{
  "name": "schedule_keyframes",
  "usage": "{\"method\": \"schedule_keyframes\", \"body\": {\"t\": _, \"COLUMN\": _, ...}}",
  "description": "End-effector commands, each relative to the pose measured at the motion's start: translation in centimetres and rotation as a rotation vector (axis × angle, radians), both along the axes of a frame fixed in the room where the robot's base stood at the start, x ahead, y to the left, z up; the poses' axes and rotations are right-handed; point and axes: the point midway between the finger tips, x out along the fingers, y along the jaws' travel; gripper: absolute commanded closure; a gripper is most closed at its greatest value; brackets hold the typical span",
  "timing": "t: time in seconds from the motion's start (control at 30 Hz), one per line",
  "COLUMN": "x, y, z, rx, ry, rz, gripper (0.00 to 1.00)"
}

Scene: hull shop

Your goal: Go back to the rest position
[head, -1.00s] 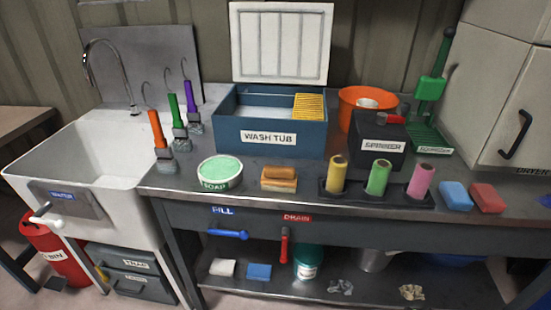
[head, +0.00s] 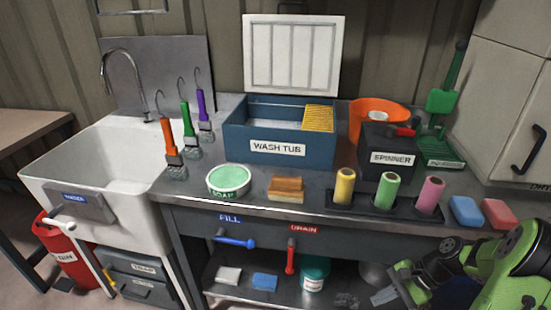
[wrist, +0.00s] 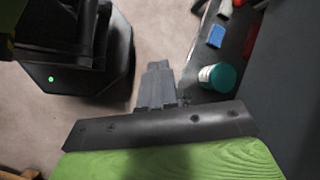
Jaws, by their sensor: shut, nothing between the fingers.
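My gripper (wrist: 157,70) shows in the wrist view with its dark fingers together and nothing between them. It hangs over the pale floor, left of the bench's lower shelf (wrist: 226,65). In the head view, my green and black arm enters at the lower right, in front of the bench. The gripper end is low there, near the lower shelf's right part, and its fingertips are hard to make out.
The bench (head: 325,208) carries a wash tub (head: 278,150), spinner (head: 390,140), soap dish (head: 228,182), rollers and sponges. Fill (head: 237,242) and drain (head: 290,256) handles jut from its front. A teal tub (head: 314,270) stands on the lower shelf. Open floor shows in the wrist view.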

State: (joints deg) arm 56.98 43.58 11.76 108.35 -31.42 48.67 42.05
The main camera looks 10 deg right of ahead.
Motion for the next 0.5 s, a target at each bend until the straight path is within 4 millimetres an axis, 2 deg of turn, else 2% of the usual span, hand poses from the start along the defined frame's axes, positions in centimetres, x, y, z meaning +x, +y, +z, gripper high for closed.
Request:
{"method": "schedule_keyframes", "body": {"t": 0.03, "x": 0.2, "y": 1.4, "z": 2.6, "rx": -0.092, "ry": -0.028, "rz": 0.094, "gripper": 1.00}}
{"method": "schedule_keyframes", "body": {"t": 0.1, "x": 0.0, "y": 3.3, "z": 5.7, "rx": -0.209, "ry": -0.072, "rz": 0.219, "gripper": 1.00}}
{"method": "schedule_keyframes", "body": {"t": 0.17, "x": -0.5, "y": 5.0, "z": 8.2, "rx": -0.305, "ry": -0.115, "rz": 0.321, "gripper": 1.00}}
{"method": "schedule_keyframes", "body": {"t": 0.3, "x": -2.8, "y": 9.0, "z": 13.7, "rx": -0.511, "ry": -0.243, "rz": 0.541, "gripper": 1.00}}
{"method": "schedule_keyframes", "body": {"t": 0.4, "x": -5.3, "y": 11.4, "z": 16.8, "rx": -0.633, "ry": -0.346, "rz": 0.675, "gripper": 1.00}}
{"method": "schedule_keyframes", "body": {"t": 0.5, "x": -7.7, "y": 12.9, "z": 18.7, "rx": -0.722, "ry": -0.441, "rz": 0.776, "gripper": 1.00}}
